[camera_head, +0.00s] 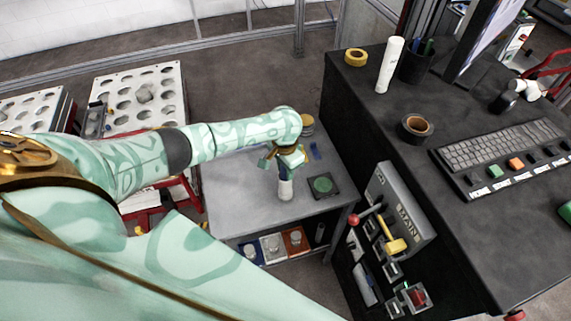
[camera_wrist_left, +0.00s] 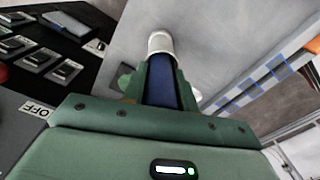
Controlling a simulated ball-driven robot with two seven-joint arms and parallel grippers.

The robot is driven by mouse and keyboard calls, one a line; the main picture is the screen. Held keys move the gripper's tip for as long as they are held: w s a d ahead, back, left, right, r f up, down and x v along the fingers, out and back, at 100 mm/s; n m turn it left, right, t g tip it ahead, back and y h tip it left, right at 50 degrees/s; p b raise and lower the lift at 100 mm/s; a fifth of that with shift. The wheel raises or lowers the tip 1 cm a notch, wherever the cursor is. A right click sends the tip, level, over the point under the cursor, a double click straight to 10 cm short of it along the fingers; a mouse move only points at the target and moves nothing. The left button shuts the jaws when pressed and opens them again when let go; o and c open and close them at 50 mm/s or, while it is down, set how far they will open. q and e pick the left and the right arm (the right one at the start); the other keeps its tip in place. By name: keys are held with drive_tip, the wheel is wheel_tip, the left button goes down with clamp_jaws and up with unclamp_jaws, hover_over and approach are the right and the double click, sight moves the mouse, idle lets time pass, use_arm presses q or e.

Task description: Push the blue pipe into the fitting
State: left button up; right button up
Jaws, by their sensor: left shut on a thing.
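The blue pipe (camera_wrist_left: 160,82) is between the fingers of my left gripper (camera_wrist_left: 157,88) in the left wrist view, and the gripper is shut on it. The white fitting (camera_wrist_left: 160,42) is at the pipe's far end; the pipe lines up with it, but how deep it sits cannot be told. In the head view, my left gripper (camera_head: 284,160) is above the grey table. The white fitting (camera_head: 286,189) is upright below it, with a little of the blue pipe (camera_head: 283,173) showing between. My right gripper is not in view.
The grey table (camera_head: 236,195) has a dark square pad with a green disc (camera_head: 322,185) right of the fitting. A small blue piece (camera_head: 315,151) lies behind. A switch panel (camera_head: 402,212) and black desk (camera_head: 390,150) stand at right. The table's left part is clear.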

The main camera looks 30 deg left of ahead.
use_arm(q)
drive_tip(key=shift+f, duration=0.55)
drive_tip(key=o, duration=1)
drive_tip(key=shift+o, duration=0.2)
wheel_tip(320, 180, up, 15)
drive_tip(key=p, duration=0.4)
drive_tip(key=shift+p, duration=0.4)
drive_tip(key=shift+s+r, duration=0.1)
drive_tip(key=shift+r, duration=0.6)
